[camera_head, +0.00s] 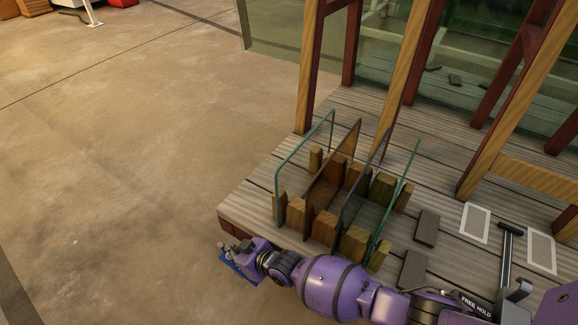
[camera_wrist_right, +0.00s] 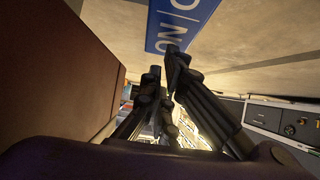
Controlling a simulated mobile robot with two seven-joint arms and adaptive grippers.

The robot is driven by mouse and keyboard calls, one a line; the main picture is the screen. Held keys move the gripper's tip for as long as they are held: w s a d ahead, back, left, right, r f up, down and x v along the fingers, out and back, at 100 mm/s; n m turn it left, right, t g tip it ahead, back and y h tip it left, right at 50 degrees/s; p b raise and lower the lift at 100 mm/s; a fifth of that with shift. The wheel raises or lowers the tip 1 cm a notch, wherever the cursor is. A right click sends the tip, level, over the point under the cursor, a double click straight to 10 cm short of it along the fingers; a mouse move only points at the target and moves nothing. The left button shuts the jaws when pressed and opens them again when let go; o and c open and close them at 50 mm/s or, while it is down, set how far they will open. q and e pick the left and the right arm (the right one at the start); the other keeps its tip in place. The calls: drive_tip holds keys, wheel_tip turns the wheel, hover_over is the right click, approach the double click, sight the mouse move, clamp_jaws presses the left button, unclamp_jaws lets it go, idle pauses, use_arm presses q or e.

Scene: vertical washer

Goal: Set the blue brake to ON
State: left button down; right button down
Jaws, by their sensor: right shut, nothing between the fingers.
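The blue brake (camera_head: 240,268) shows as a small blue plate at the front left corner of the wooden deck, partly hidden by my right gripper. In the right wrist view the blue plate (camera_wrist_right: 180,22) is close, with white letters seen sideways and cut off by the top edge. My right gripper (camera_head: 228,248) is at the plate, shut and empty. In the wrist view its fingertips (camera_wrist_right: 166,62) overlap the plate's lower end; I cannot tell whether they touch it. The brake's setting cannot be read for sure. My left gripper is out of view.
The wooden deck (camera_head: 232,217) carries upright glass panes (camera_head: 305,150) in wooden blocks close to my right arm. Wooden posts (camera_head: 318,60) stand behind. A squeegee-like tool (camera_head: 507,255) lies at the right. The concrete floor (camera_head: 120,170) at left is clear.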

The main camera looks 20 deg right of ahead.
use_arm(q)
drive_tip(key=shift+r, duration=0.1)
use_arm(e)
drive_tip(key=shift+w+a+r, duration=0.2)
drive_tip(key=shift+w+r, duration=0.1)
drive_tip(key=shift+w, duration=0.2)
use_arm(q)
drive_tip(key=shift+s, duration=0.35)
use_arm(e)
drive_tip(key=shift+w+a+f+g+h, duration=0.1)
drive_tip(key=shift+g+h, duration=0.2)
drive_tip(key=shift+g, duration=0.1)
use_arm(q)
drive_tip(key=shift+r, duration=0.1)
use_arm(e)
drive_tip(key=shift+w+a, duration=0.1)
drive_tip(key=shift+f, duration=0.2)
drive_tip(key=shift+b+x, duration=0.35)
drive_tip(key=shift+x, duration=0.5)
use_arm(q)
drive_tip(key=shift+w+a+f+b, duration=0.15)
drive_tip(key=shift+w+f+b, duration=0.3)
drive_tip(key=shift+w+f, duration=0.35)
use_arm(e)
drive_tip(key=shift+w+a+f, duration=0.15)
drive_tip(key=shift+w+f, duration=0.1)
drive_tip(key=shift+f, duration=0.25)
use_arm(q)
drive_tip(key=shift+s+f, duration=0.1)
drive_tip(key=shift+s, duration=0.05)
